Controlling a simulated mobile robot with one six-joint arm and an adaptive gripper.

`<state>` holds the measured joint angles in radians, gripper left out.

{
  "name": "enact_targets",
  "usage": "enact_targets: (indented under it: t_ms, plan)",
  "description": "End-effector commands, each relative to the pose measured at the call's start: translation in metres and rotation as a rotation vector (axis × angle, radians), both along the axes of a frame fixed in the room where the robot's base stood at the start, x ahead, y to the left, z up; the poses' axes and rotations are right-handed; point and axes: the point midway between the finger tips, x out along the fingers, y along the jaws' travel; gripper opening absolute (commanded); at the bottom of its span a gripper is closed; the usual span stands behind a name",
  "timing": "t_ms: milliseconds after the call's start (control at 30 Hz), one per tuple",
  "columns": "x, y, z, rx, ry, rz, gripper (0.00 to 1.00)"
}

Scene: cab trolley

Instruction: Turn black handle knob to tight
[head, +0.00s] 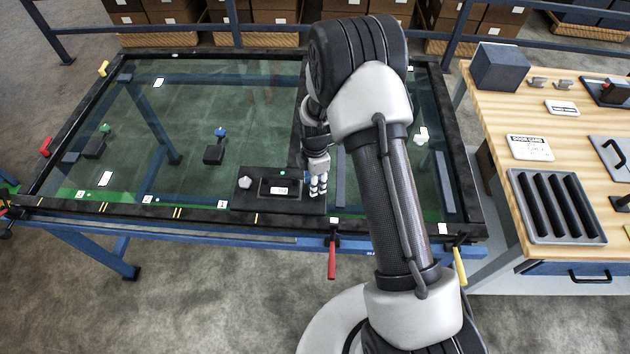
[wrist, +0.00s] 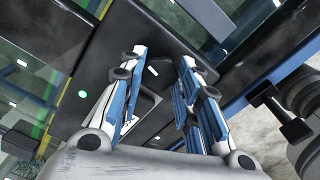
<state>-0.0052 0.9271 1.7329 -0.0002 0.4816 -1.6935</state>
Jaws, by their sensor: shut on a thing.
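A black handle plate (head: 228,204) lies along the glass panel's near edge, with a recessed grip (head: 280,187) and a pale knob (head: 245,182) at its left end. My gripper (head: 318,186) is low over the plate's right end, where its fingers hide the knob there. In the wrist view, my gripper (wrist: 158,70) has its white and blue fingers on both sides of a spot on the black plate (wrist: 100,45). The fingers are shut on the knob with a gap between them. The knob's shape and turn angle cannot be made out.
A red lever (head: 332,258) and a yellow lever (head: 460,266) hang from the front edge. A wooden bench (head: 490,115) stands at right.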

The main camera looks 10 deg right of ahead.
Motion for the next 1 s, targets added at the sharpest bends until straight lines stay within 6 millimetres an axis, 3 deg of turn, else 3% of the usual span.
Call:
enact_targets:
  t_ms: [1000]
  plan:
    - [-0.0020,0.0007,-0.0003,0.000,0.001,-0.958,0.07]
